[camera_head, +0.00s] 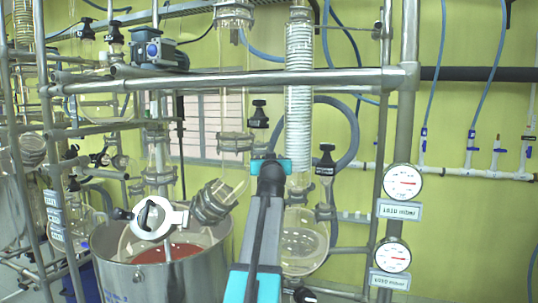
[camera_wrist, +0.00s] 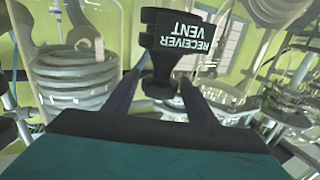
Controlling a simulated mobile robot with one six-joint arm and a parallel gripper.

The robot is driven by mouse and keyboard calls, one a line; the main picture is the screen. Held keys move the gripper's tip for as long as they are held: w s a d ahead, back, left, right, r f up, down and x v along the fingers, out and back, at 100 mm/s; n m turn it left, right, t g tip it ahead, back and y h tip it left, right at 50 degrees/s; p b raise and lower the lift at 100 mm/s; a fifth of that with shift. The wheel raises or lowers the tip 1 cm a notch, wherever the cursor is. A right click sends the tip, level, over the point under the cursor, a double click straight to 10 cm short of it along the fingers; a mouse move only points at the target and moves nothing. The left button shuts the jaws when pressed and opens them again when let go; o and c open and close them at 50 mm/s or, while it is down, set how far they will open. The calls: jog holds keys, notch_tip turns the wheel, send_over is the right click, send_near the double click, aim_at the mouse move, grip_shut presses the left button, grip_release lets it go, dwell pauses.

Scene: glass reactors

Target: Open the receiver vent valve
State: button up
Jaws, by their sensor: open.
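The receiver vent valve shows in the wrist view as a black knob (camera_wrist: 180,38) with white "RECEIVER VENT" lettering, upside down in the picture. Its narrower neck is below the lettered head. My gripper (camera_wrist: 160,88) is open, with one dark finger on each side of the neck. I cannot tell whether either finger touches it. In the head view my arm reaches up at the middle and its fingers are hidden. Two black knobs show near it there, one above (camera_head: 259,113) and one to the right (camera_head: 326,158); their labels cannot be read.
A round glass flask (camera_head: 303,242) hangs right of my arm, below a coiled glass column (camera_head: 299,75). A steel vessel (camera_head: 165,272) stands at the left. A horizontal steel rail (camera_head: 300,78) crosses above my arm. Two gauges (camera_head: 402,182) (camera_head: 392,255) are on the right.

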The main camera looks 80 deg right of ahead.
jog(key=shift+a+r+m+g+p, duration=0.15)
jog(key=shift+m+g+p, duration=0.5)
jog(key=shift+p, duration=0.7)
jog(key=shift+w+f+g, duration=0.1)
jog(key=shift+f+g, duration=0.1)
jog(key=shift+g, duration=0.45)
jog(key=shift+m+g+b, duration=0.4)
jog(key=shift+m, duration=0.05)
jog(key=shift+d+f+g+b, duration=0.2)
jog(key=shift+g+b, duration=0.2)
jog(key=shift+b, duration=0.75)
jog(key=shift+m+b, duration=0.3)
jog(key=shift+b, duration=0.05)
